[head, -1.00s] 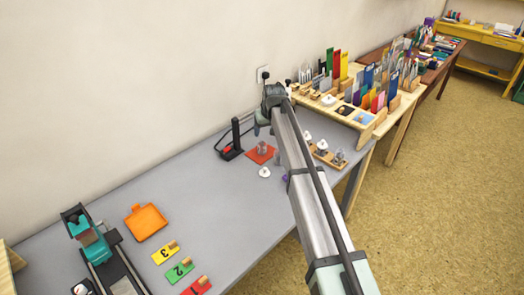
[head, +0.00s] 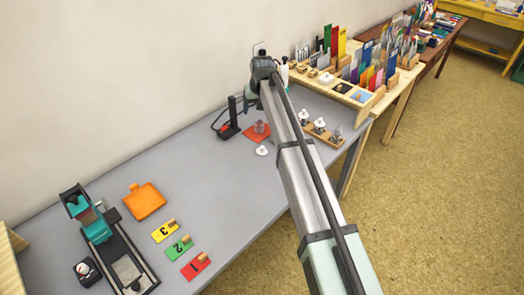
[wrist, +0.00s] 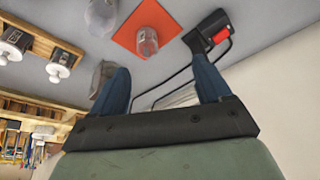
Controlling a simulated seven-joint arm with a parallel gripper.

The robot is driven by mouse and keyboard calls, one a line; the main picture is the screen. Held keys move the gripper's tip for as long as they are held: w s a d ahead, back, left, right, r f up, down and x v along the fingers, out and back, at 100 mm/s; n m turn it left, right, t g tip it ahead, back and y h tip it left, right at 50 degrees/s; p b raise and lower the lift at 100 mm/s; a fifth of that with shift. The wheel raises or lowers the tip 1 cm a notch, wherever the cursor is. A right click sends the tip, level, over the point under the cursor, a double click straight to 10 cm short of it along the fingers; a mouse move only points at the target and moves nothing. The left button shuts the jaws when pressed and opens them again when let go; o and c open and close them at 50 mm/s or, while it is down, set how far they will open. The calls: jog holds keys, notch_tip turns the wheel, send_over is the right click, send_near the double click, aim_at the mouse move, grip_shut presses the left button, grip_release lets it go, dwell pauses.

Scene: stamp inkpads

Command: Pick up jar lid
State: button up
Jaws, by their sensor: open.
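A white jar lid with a knob (head: 262,150) lies on the grey table just in front of the orange-red mat (head: 257,136). In the wrist view a white lid (wrist: 101,14) shows at the top edge, left of the mat (wrist: 137,12). A clear glass jar (wrist: 147,42) stands on the mat; it also shows in the head view (head: 259,127). My gripper (wrist: 160,67) is open and empty above the table, its two blue-grey fingers apart. In the head view my gripper (head: 251,101) is near the wall side, beyond the mat, partly hidden by my arm.
Another clear jar (wrist: 103,76) shows beside the left finger. A black device with a red part (head: 226,130) stands left of the mat. The table's middle is bare.

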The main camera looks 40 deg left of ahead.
aim_at(262, 147)
jog(key=s+d+m+g+h, duration=0.25)
jog(key=d+m, duration=0.35)
jog(key=m, duration=1.4)
jog(key=shift+t+h, duration=0.35)
jog(key=shift+h, duration=0.1)
jog(key=f, duration=1.4)
jog(key=shift+s+a+f, duration=0.15)
jog(key=shift+s+f, duration=0.15)
jog(key=shift+s, duration=0.05)
jog(key=c, duration=1.1)
jog(key=shift+r, duration=0.15)
